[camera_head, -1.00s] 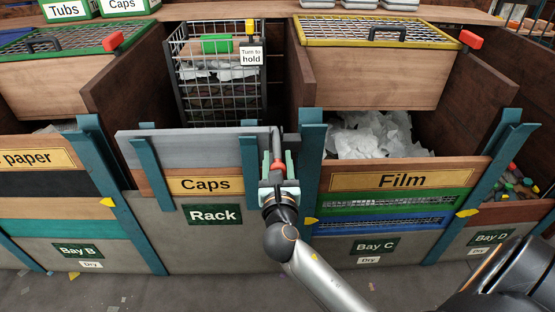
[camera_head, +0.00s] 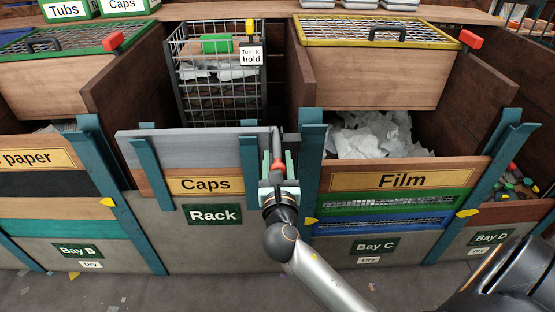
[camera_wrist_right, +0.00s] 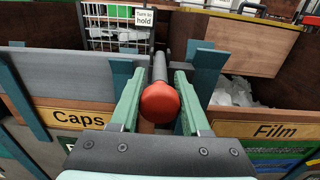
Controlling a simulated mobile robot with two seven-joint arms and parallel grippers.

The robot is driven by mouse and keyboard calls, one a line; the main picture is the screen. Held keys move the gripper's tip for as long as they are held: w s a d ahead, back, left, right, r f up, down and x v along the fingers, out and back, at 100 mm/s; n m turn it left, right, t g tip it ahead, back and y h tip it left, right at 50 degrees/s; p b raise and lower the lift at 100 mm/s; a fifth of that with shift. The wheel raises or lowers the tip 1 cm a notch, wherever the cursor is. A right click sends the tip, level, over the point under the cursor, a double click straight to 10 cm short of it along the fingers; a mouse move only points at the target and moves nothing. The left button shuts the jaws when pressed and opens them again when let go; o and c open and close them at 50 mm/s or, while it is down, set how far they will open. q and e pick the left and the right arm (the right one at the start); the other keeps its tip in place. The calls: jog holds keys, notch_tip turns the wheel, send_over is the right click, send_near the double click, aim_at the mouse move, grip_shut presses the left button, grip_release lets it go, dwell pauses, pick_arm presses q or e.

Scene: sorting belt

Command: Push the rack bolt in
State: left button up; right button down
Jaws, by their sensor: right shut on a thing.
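The rack bolt (camera_wrist_right: 160,66) is a dark rod with a red knob (camera_wrist_right: 160,102) at its near end. In the head view the red knob (camera_head: 277,165) shows at the right end of the Rack bay front, beside the teal post. My right gripper (camera_head: 278,178) is there, its pale green fingers on either side of the knob. In the right wrist view the right gripper (camera_wrist_right: 159,100) is shut on the knob, with the rod running away towards the wire rack (camera_wrist_right: 118,24). The wire rack also shows in the head view (camera_head: 180,80). My left gripper is not in view.
A grey board (camera_head: 190,145) and the Caps board (camera_head: 204,184) close the bay front left of the bolt. A teal post (camera_head: 310,150) stands close on the right, before the Film bay (camera_head: 405,180). A "Turn to hold" tag (camera_head: 251,55) hangs at the rack's upper right.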

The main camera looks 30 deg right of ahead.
aim_at(277, 148)
jog(key=p+x, duration=0.1)
jog(key=x, duration=0.2)
jog(key=shift+w+d+r+p, duration=0.1)
jog(key=shift+p, duration=0.3)
jog(key=shift+w+d, duration=0.15)
jog(key=shift+c, duration=2.1)
grip_release()
jog(key=shift+s+a, duration=0.35)
jog(key=shift+s, duration=0.15)
jog(key=p+v, duration=0.2)
jog(key=v, duration=0.9)
jog(key=shift+s+a, duration=0.1)
jog(key=shift+a, duration=0.05)
